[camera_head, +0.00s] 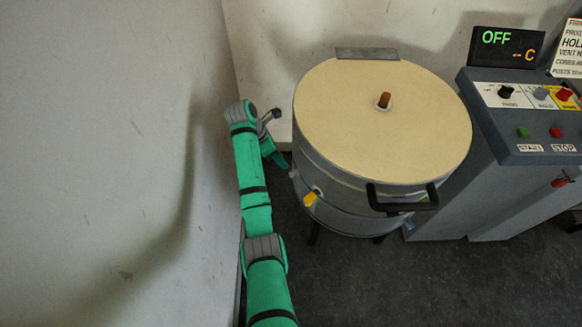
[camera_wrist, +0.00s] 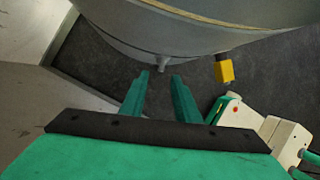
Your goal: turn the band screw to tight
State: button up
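A round drum-shaped kiln (camera_head: 340,175) with a pale lid stands in the middle of the head view, and its grey metal side also shows in the wrist view (camera_wrist: 150,35). A small grey stub (camera_wrist: 162,65), which looks like the band screw, sticks out of the kiln's side. My gripper (camera_wrist: 161,76) is open, its two green fingers apart and empty, with the tips just short of the stub and on either side of its line. In the head view my gripper (camera_head: 282,162) is at the kiln's left side. Whether the screw is tight cannot be told.
A yellow plug (camera_head: 311,198) juts from the kiln's side, right of my gripper in the wrist view (camera_wrist: 224,68). A black handle (camera_head: 402,198) is at the lid's front. A wall (camera_head: 120,150) stands close left of my arm. A control panel (camera_head: 530,120) reading OFF is at right.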

aim_at(290, 173)
jog(key=x, duration=0.8)
jog(key=shift+s, duration=0.35)
jog(key=shift+w+d+f, duration=0.1)
jog(key=shift+d+f, duration=0.1)
jog(key=shift+f, duration=0.35)
jog(key=c, duration=0.7)
